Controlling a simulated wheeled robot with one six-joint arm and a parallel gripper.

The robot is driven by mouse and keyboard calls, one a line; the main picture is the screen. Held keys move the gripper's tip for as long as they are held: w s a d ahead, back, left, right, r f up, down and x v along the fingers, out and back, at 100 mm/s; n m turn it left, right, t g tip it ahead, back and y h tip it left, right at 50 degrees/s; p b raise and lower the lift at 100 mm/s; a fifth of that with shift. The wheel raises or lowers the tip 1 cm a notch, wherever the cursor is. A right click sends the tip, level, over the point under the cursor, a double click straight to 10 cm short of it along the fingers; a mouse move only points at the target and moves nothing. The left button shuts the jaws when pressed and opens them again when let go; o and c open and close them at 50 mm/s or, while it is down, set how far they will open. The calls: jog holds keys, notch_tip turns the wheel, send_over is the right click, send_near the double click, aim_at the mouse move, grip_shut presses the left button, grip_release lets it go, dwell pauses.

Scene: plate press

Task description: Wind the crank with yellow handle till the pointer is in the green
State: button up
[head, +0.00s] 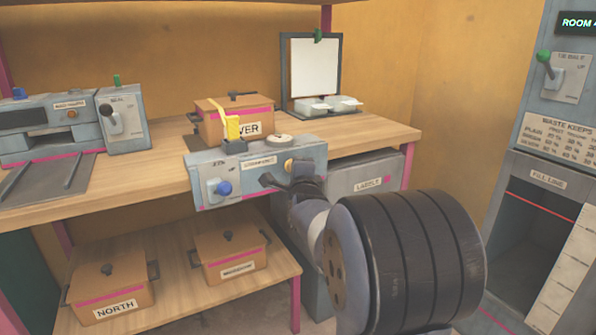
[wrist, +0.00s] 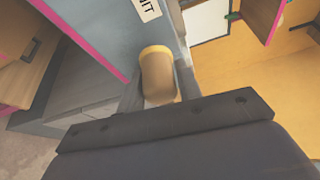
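A grey machine (head: 262,185) stands at the front edge of the workbench. A short yellow-tan knob or handle (head: 291,165) sticks out of its front face at the right. My gripper (head: 291,183) is right in front of this handle. In the wrist view the handle (wrist: 158,77), tan with a yellow band, lies between my two fingers. The fingers look spread, with no clear grip on it. A yellow upright lever (head: 230,122) stands on top of the machine. Beside it is a pale round disc (head: 279,141); no pointer or green zone can be made out.
A blue knob (head: 224,188) is on the machine's front left. A lidded brown box (head: 212,122) stands behind it. A grey labels cabinet (head: 365,185) is below right. Two more boxes, one marked NORTH (head: 112,290), sit on the lower shelf. A grey waste unit (head: 560,150) stands far right.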

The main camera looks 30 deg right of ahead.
jog(key=o, duration=0.3)
jog(key=shift+o, duration=0.2)
jog(key=p+v, duration=0.1)
jog(key=v, duration=0.9)
jog(key=shift+s+a, duration=0.15)
jog(key=shift+s, duration=0.25)
jog(key=b+x, duration=0.1)
jog(key=x, duration=0.9)
jog(key=shift+w, duration=0.35)
